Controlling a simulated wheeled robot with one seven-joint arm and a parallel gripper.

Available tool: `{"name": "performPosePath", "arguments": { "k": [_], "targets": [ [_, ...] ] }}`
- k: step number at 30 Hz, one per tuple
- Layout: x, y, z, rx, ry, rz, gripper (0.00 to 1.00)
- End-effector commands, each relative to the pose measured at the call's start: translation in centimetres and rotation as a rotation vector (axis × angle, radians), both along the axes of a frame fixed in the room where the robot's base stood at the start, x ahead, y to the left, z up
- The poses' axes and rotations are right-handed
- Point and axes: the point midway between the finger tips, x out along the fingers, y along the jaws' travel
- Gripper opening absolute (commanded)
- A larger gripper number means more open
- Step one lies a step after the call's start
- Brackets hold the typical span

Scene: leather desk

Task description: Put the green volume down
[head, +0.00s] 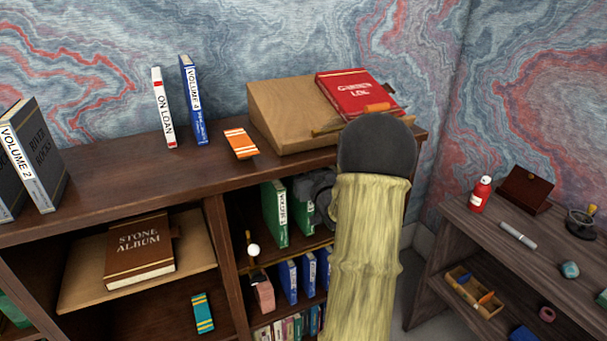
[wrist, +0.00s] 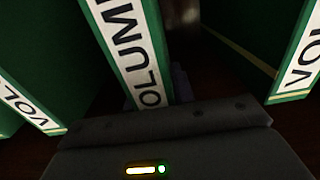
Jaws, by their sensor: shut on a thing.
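My gripper (head: 322,192) reaches into the upper right compartment of the bookcase, partly hidden behind my arm. It is shut on a green volume (head: 302,210) with a white spine label. In the wrist view, this green volume (wrist: 128,45) rises from the jaws with "VOLUM" readable; its number is hidden. Another green volume (head: 275,215) stands upright to its left in the head view. In the wrist view, a green book (wrist: 30,104) is at the left and another (wrist: 298,58) at the right. Whether the held volume's bottom touches the shelf cannot be told.
The bookcase top (head: 110,203) bears several books, an orange striped packet (head: 240,142) and a slanted stand (head: 272,112) with a red book (head: 350,90). Blue books (head: 288,283) stand on the shelf below. A side desk (head: 480,235) is at the right.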

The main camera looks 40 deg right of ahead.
Motion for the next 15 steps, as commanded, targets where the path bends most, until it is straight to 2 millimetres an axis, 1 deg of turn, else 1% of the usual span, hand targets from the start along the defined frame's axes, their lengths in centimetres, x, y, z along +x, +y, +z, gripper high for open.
{"name": "performPosePath", "arguments": {
  "k": [1, 4, 15],
  "targets": [
    [-0.06, -0.06, -0.45, 0.001, 0.000, -0.001, 0.00],
    [-0.09, -0.06, -0.83, 0.000, -0.002, -0.002, 0.00],
    [-0.09, -0.06, -1.10, -0.002, -0.003, -0.002, 0.00]
  ]
}}
